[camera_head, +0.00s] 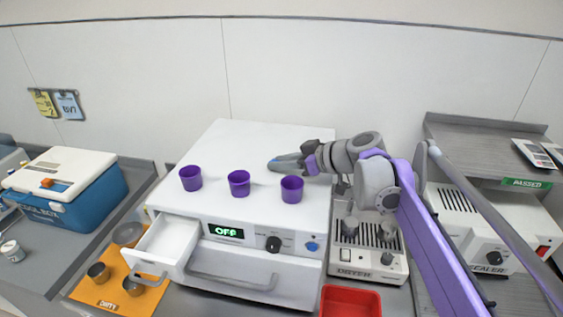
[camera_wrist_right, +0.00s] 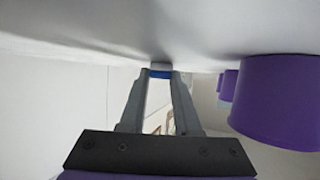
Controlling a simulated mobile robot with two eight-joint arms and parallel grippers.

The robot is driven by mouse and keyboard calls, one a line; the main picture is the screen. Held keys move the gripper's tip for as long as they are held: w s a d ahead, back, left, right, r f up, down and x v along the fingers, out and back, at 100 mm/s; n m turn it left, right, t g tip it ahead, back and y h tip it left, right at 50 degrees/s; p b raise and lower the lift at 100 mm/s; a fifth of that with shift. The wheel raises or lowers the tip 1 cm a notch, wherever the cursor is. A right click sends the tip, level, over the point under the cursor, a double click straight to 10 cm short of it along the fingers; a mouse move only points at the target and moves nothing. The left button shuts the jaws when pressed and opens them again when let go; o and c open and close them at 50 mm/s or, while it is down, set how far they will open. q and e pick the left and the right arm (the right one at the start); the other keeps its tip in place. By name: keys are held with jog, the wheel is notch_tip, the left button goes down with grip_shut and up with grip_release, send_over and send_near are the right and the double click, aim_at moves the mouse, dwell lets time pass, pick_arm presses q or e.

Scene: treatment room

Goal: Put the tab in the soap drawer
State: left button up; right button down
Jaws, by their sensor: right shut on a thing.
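My right gripper (camera_head: 272,165) reaches in from the right, low over the white top of the machine (camera_head: 235,140), behind the purple cups. In the right wrist view its fingers (camera_wrist_right: 160,72) are closed at the tips on a small white and blue tab (camera_wrist_right: 161,67). The tab is very near or touching the machine's top; I cannot tell which. It is too small to make out in the head view. The soap drawer (camera_head: 168,240) is pulled open at the machine's front left and looks empty. My left gripper is not in view.
Three purple cups (camera_head: 239,183) stand in a row on the machine; the nearest looms beside my gripper in the wrist view (camera_wrist_right: 280,100). The display (camera_head: 226,231) reads OFF. An orange mat (camera_head: 90,291) with metal cups lies left; a red tray (camera_head: 350,302) sits front right.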

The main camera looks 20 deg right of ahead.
jog(key=c, duration=0.6)
grip_release()
jog(key=shift+w, duration=0.1)
